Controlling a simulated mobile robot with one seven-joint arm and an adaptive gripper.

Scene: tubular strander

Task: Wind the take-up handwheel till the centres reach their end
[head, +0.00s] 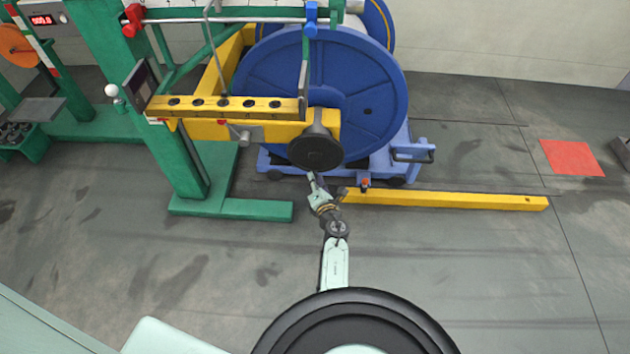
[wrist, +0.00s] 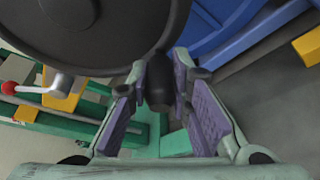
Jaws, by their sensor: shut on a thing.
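The take-up handwheel (head: 316,150) is a black disc at the right end of the yellow beam. It fills the upper left of the wrist view (wrist: 75,35). Its dark crank handle (wrist: 160,85) sticks out from the rim. My gripper (head: 312,178) is at the lower edge of the wheel. In the wrist view its purple-padded fingers (wrist: 158,75) are shut on the handle, one on each side. The large blue reel (head: 368,111) stands behind the wheel. I cannot make out the centres or their position.
A yellow beam with several dark holes (head: 235,108) runs left from the wheel to a green frame (head: 180,150). A yellow floor bar (head: 450,200) lies to the right, below a blue carriage (head: 415,150). A red floor patch (head: 571,157) lies far right. Grey floor in front is clear.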

